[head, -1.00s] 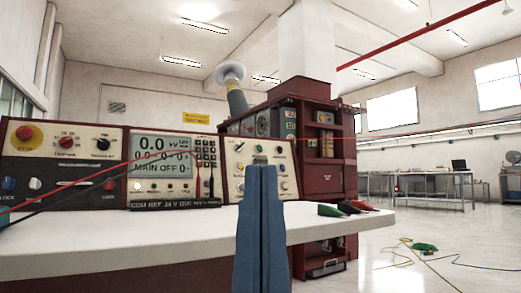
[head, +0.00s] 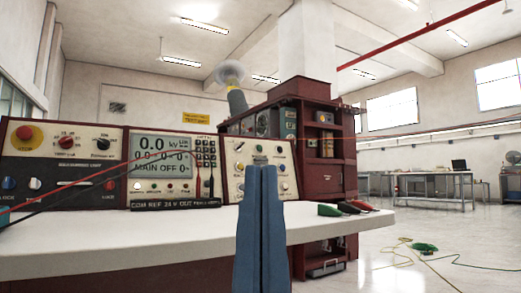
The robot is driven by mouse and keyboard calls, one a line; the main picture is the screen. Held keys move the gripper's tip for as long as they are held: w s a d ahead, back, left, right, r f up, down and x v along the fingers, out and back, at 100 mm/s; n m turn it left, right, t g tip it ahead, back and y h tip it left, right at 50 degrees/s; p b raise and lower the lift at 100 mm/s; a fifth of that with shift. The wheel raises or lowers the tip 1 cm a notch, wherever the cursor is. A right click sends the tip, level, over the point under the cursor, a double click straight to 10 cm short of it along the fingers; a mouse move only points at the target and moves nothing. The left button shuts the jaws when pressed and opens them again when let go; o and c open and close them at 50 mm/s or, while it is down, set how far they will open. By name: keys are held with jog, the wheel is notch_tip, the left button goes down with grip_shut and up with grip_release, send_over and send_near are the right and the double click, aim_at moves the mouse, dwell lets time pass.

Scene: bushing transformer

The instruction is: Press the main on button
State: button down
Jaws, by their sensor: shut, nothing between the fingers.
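The control console (head: 64,165) stands on the white bench, with a screen (head: 163,150) reading "0.0 kV" and "MAIN OFF". The right panel (head: 245,145) holds small knobs and buttons, including a green one (head: 257,149) and yellow ones. Their labels are too small to read, so I cannot tell which is the main on button. My gripper (head: 260,160) is shut and empty, pointing up and forward in front of the right panel.
Red and black leads (head: 100,172) cross the console's front. The white bench top (head: 150,232) is mostly bare, with green, black and red clips (head: 345,208) at its right end. A dark red transformer cabinet (head: 320,180) stands behind. Cables (head: 425,250) lie on the floor at right.

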dwell(0.4)
notch_tip(320, 180, up, 70)
jog(key=p, duration=7)
jog(key=shift+a, duration=0.1)
